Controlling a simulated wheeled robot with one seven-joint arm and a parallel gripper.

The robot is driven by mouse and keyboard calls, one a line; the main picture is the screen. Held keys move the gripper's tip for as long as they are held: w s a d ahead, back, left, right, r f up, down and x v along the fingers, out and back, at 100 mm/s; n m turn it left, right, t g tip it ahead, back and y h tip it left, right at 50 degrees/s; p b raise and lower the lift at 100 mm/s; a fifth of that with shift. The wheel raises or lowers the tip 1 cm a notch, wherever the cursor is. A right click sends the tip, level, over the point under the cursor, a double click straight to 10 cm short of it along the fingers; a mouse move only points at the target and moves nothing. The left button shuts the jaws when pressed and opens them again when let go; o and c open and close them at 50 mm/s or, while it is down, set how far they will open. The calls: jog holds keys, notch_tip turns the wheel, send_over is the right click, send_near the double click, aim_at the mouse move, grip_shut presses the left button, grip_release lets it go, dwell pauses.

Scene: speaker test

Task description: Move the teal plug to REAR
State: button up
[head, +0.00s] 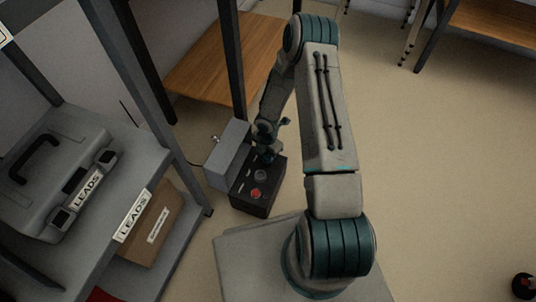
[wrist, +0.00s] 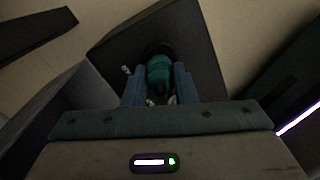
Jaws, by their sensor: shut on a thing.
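The teal plug (wrist: 159,74) sits between the two fingers of my gripper (wrist: 158,90) in the wrist view. My gripper is shut on it. The plug's far end meets a dark round spot on the dark box (wrist: 203,50); I cannot tell whether it is seated in it. In the head view my gripper (head: 266,156) is down at the back end of the dark box (head: 250,207), and the plug is hidden or too small to make out. The box's top has a red button (head: 256,193) and a grey round fitting (head: 261,175). No REAR marking is readable.
A grey box (head: 226,152) stands against the dark box's left side. At left, a shelf holds a grey case (head: 52,170) labelled LEADS, with a cardboard box (head: 152,230) below. A wooden shelf (head: 205,75) is behind. The floor at right is mostly clear.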

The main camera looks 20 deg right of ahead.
jog(key=shift+f, duration=0.25)
jog(key=o, duration=1)
